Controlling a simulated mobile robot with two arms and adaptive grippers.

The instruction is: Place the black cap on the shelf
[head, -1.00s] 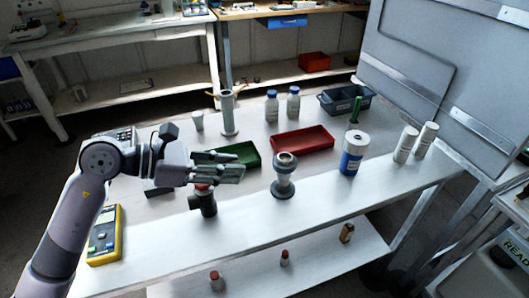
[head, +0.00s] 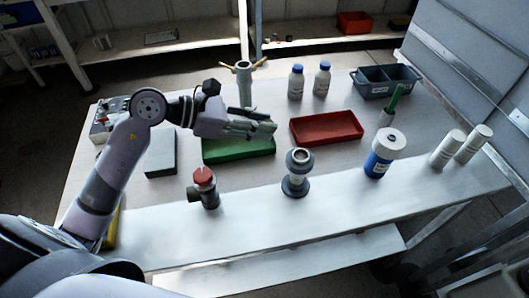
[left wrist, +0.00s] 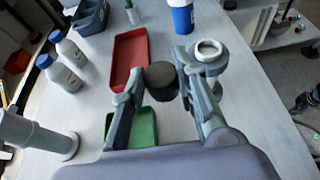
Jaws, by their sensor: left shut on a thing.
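My left gripper (head: 262,130) is above the green tray (head: 238,148) in the head view. In the left wrist view its two fingers (left wrist: 160,88) are closed on a round dark cap (left wrist: 161,73), the black cap, held between the fingertips. My right gripper is not in view.
On the table (head: 250,222) stand a red-topped dark fitting (head: 207,190), a grey flanged part (head: 297,175), a red tray (head: 326,128), a blue-and-white container (head: 383,155) and two white cylinders (head: 447,149). Two blue-capped bottles (head: 296,82) stand behind. The front strip has free room.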

